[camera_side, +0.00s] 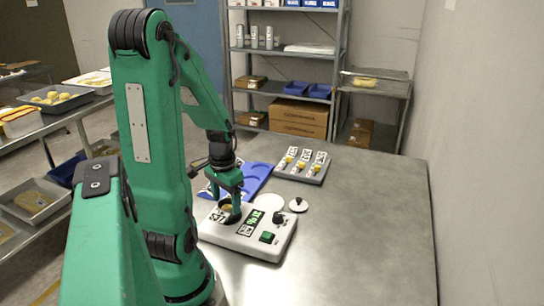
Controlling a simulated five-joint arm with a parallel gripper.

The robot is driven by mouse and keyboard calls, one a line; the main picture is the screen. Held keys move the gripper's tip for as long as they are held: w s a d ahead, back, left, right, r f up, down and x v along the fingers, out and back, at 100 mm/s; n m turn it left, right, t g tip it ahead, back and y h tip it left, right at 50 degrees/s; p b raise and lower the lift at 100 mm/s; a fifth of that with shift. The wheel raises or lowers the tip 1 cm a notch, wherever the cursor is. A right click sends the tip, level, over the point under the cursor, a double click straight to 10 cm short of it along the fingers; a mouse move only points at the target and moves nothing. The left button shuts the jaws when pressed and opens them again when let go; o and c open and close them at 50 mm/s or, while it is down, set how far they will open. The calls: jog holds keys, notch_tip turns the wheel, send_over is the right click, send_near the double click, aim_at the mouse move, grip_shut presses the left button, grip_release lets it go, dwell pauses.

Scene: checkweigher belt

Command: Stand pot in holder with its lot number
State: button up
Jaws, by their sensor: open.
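My gripper (229,203) points down over the left end of a white weighing unit (262,247), its fingers apart. A small brownish round thing, perhaps the pot (227,208), shows between and below the fingers; the fingers partly hide it, and I cannot tell whether they touch it. A white label with black digits (218,217) is beside it, too small to read surely.
The unit has a lit green display (251,222), a green button (267,237) and a black knob (280,217). A white disc (269,202) and a small white round piece with a dark top (298,205) lie behind it. The table (370,235) is clear at right.

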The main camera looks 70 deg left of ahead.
jog(key=shift+s+d+r, duration=0.1)
jog(key=shift+d+r, duration=0.05)
jog(key=shift+r, duration=2.45)
jog(key=shift+w+d+r, duration=0.2)
jog(key=shift+w, duration=0.05)
jog(key=w+d+r+m+t, duration=0.2)
jog(key=d+r, duration=0.3)
jog(key=d, duration=0.5)
jog(key=w+d+r+m+t, duration=0.2)
jog(key=d+r, duration=0.4)
jog(key=d, duration=0.3)
jog(key=shift+w+d+r+t, duration=0.2)
jog(key=shift+w+d+t, duration=0.2)
jog(key=shift+w+t, duration=0.55)
jog(key=shift+o, duration=0.4)
jog(key=shift+w+d+r+m, duration=0.1)
jog(key=shift+d+m, duration=0.2)
jog(key=shift+d, duration=0.05)
jog(key=shift+a, duration=0.15)
